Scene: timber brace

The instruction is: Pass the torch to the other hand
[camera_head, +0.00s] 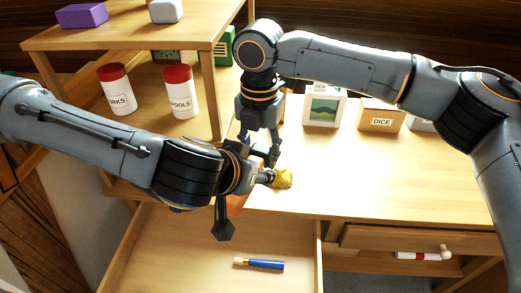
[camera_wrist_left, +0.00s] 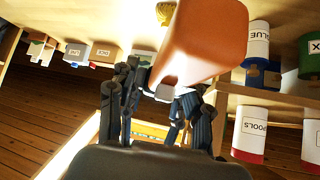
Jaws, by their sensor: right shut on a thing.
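An orange, block-like thing, which I take to be the torch (camera_wrist_left: 205,40), fills the upper middle of the left wrist view. In the head view, only small orange parts (camera_head: 237,204) show behind my left gripper. My right gripper (camera_head: 261,152) points down above my left gripper and is shut on the orange thing; its fingertips are partly hidden. My left gripper (camera_head: 246,204) is open, with its fingers spread around or beside the orange thing. In the left wrist view, its two dark fingers (camera_wrist_left: 160,105) stand apart. Whether they touch it, I cannot tell.
A blue tube with a cream end (camera_head: 260,263) lies in the open front drawer (camera_head: 190,240). A yellow textured thing (camera_head: 283,179) is beside my left gripper. Red-lidded jars (camera_head: 180,92), a dice box (camera_head: 381,117) and a picture box (camera_head: 324,110) stand behind.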

